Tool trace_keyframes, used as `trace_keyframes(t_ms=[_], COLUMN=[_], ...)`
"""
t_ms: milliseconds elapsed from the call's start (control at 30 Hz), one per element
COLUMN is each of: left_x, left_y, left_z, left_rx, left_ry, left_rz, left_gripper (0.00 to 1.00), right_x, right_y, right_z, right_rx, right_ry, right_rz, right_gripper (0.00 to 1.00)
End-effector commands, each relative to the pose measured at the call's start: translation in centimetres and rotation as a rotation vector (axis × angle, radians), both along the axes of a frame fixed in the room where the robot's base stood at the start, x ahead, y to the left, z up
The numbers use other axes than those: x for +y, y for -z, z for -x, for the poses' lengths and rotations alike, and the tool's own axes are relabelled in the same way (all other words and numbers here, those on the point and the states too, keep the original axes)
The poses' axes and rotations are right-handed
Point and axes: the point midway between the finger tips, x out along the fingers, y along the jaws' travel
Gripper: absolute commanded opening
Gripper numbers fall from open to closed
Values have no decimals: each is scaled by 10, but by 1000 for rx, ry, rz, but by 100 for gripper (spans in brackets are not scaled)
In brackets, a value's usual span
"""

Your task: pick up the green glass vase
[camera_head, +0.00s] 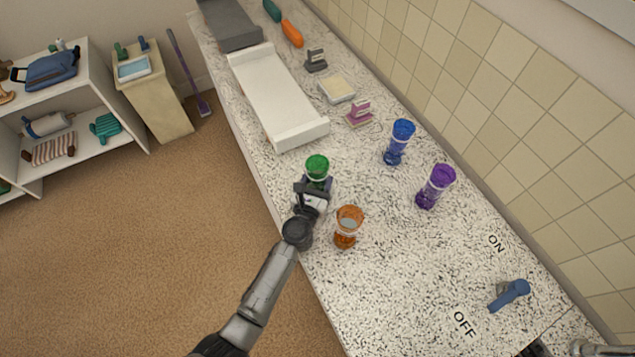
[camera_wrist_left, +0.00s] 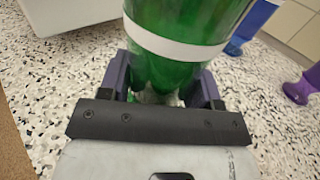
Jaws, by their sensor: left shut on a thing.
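The green glass vase (camera_head: 317,168) stands upright near the left edge of the speckled counter (camera_head: 400,270). It has a pale band around it. My left gripper (camera_head: 314,188) is shut on the vase, with one finger on each side below the band. In the left wrist view the vase (camera_wrist_left: 180,40) fills the top middle, between the purple fingers of my gripper (camera_wrist_left: 162,85). The vase's lower part is partly hidden by the gripper, and I cannot tell whether its base touches the counter. My right gripper is not in view.
An orange vase (camera_head: 348,228) stands close to the right of my gripper. Blue (camera_head: 398,142) and purple (camera_head: 435,187) vases stand nearer the tiled wall. A white tray (camera_head: 278,95) lies behind the green vase. A blue lever (camera_head: 510,294) sits between ON and OFF.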

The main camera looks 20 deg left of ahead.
Motion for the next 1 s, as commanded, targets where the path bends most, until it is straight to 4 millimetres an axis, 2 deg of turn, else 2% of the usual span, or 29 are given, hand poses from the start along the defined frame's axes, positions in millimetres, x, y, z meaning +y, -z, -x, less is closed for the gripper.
trace_keyframes(t_ms=[233, 700, 1000], left_x=[0, 0, 0], left_y=[-11, -78, -98], left_z=[0, 0, 0], left_rx=[-2, -1, -1], left_ry=[0, -1, 0], left_rz=[1, 1, 0], left_gripper=[23, 23, 23], right_x=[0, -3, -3], right_y=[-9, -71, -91], right_z=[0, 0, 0], right_rx=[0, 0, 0], right_ry=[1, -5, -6], right_rz=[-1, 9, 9], right_gripper=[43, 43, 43])
